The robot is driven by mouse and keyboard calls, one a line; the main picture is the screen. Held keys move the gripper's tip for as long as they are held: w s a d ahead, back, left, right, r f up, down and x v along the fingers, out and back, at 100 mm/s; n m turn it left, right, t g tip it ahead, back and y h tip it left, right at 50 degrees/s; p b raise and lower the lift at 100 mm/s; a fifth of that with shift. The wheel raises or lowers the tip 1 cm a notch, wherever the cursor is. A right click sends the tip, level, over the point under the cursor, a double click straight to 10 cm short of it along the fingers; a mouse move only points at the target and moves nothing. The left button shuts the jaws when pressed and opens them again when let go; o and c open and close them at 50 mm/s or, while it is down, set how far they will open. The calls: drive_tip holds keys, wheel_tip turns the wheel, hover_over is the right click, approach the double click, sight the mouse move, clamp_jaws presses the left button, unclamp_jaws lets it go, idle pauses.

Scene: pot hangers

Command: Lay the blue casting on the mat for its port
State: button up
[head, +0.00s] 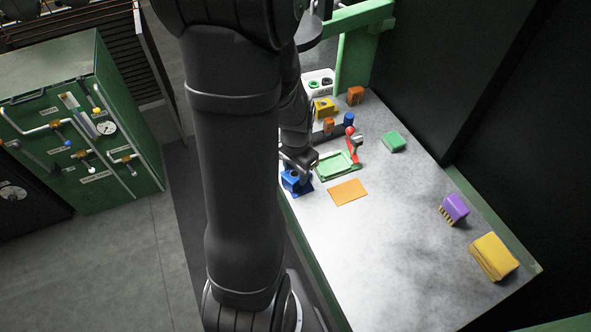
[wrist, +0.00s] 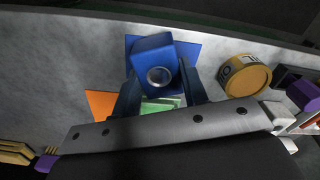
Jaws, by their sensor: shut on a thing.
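The blue casting (head: 291,178) is a block with a round, grey-rimmed port that faces the camera in the wrist view (wrist: 152,48). My gripper (wrist: 162,88) is shut on the casting, with one finger at each side of it. In the head view my gripper (head: 299,166) is partly hidden by my arm. A blue mat (wrist: 187,52) lies under or just behind the casting and also shows in the head view (head: 303,190). I cannot tell whether the casting touches it. An orange mat (head: 347,192) lies to the right, bare.
A green tray (head: 338,166) lies behind the orange mat, with a red upright part (head: 353,143) beside it. A green block (head: 394,141), a purple piece (head: 454,209) and a yellow block (head: 493,257) sit to the right. The table's front middle is clear.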

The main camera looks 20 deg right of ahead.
drive_tip(key=shift+f, duration=0.15)
drive_tip(key=o, duration=1.1)
wheel_tip(320, 180, up, 12)
drive_tip(key=shift+r, duration=0.15)
wheel_tip(320, 180, down, 12)
drive_tip(key=shift+f, duration=0.2)
drive_tip(key=shift+r, duration=1.1)
